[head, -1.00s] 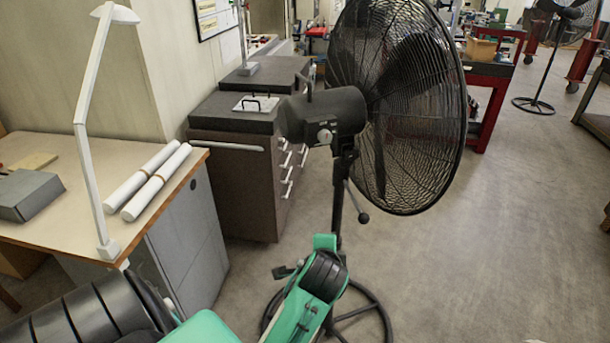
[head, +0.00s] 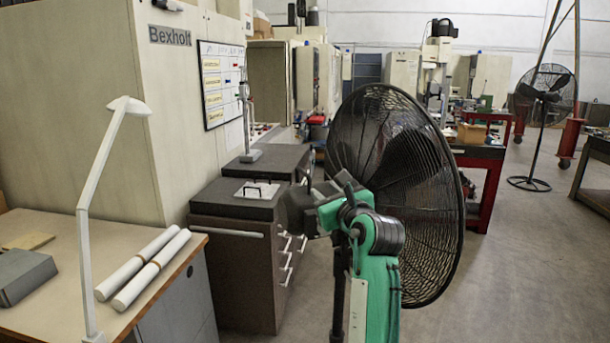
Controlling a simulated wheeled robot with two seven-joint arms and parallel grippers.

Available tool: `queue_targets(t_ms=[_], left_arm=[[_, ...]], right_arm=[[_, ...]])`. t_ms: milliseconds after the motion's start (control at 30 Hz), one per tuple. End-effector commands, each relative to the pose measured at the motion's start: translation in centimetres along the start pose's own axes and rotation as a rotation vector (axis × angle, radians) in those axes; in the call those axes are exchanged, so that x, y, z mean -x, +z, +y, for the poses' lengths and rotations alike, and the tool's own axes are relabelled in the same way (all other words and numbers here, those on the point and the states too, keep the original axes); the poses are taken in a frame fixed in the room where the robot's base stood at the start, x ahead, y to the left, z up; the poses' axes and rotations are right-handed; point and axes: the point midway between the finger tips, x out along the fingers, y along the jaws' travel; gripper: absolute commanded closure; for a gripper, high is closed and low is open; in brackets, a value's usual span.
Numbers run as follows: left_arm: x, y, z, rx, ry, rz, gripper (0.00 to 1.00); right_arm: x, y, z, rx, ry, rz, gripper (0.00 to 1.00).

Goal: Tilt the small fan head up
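A black pedestal fan stands close in front of me in the head view. Its round wire cage (head: 432,235) faces away to the right, and its dark motor housing (head: 296,212) is on the left behind the cage. My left arm, green and black, rises from the bottom in front of the fan. My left gripper (head: 325,192) is at the back of the fan head, beside the motor housing. The wrist hides its fingertips and part of the housing, so I cannot tell whether it touches or grips. The fan's pole is largely hidden behind my arm. My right gripper is not in view.
A dark drawer cabinet (head: 237,262) stands left of the fan. A desk (head: 60,230) with a white lamp (head: 105,165) and two white rolls (head: 150,268) is at the left. Another pedestal fan (head: 545,97) stands far right.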

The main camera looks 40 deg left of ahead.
Motion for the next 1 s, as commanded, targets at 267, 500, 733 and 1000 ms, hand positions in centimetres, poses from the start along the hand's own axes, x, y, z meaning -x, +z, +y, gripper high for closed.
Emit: queue_targets(t_ms=[267,500,733,1000], left_arm=[[-4.8,0.4,0.0,-0.002,0.002,0.0,0.67],[-9.8,0.3,0.0,-0.001,0.001,0.002,0.67],[-12.7,0.1,0.0,0.002,0.0,0.002,0.67],[-13.4,-0.1,0.0,0.003,-0.002,0.002,0.67]], right_arm=[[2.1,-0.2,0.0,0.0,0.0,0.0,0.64],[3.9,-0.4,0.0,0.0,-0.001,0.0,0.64],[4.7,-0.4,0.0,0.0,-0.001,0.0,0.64],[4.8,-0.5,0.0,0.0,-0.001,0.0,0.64]])
